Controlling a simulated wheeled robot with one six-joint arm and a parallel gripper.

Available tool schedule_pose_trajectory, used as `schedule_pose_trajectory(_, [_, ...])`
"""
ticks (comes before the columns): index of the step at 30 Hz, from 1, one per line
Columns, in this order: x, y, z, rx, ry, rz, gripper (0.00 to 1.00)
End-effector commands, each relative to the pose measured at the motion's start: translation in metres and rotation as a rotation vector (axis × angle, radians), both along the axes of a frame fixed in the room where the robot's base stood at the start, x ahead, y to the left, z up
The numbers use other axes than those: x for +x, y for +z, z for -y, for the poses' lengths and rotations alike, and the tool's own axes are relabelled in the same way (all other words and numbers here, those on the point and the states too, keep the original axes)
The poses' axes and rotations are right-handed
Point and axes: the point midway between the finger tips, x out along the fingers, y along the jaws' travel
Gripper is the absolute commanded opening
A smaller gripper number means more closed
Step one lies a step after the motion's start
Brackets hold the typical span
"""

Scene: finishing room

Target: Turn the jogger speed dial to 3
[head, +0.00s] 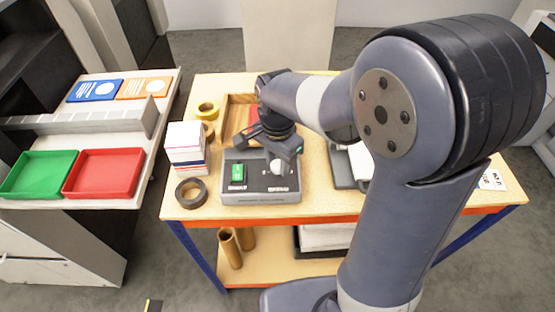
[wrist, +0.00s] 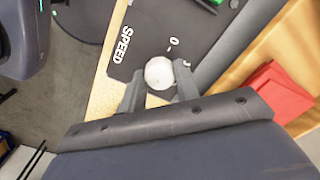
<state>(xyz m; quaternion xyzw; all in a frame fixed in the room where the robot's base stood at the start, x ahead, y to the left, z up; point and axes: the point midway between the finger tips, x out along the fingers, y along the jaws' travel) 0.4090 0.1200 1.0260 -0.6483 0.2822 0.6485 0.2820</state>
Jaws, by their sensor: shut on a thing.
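The jogger (head: 262,196) is a grey box with a dark top panel, standing near the front of the wooden table. Its white speed dial (head: 277,167) is on the right part of the panel. In the wrist view the dial (wrist: 159,73) sits between the fingertips of my gripper (wrist: 160,90), beside the printed word SPEED and a 0 mark. My gripper is shut on the dial. The other scale numbers and the dial's pointer are hidden or too small to read. A green switch (head: 238,173) is on the left of the panel.
A stack of paper (head: 186,148), a dark tape roll (head: 191,192) and a yellow tape roll (head: 207,110) stand left of the jogger. A wooden tray (head: 238,112) is behind it, with a red thing inside (wrist: 272,92). A grey device (head: 341,166) lies to the right.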

Motion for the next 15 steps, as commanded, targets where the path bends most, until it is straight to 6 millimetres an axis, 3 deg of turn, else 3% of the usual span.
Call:
schedule_pose_trajectory(5, [0.0008,0.0007,0.0,0.0,0.001,0.003,0.08])
schedule_pose_trajectory(6, [0.0008,0.0007,0.0,0.0,0.001,0.003,0.33])
schedule_pose_trajectory(13, [0.0004,0.0004,0.0,0.0,0.001,0.001,0.52])
schedule_pose_trajectory(15, [0.0003,0.0003,0.0,0.0,0.001,0.001,0.52])
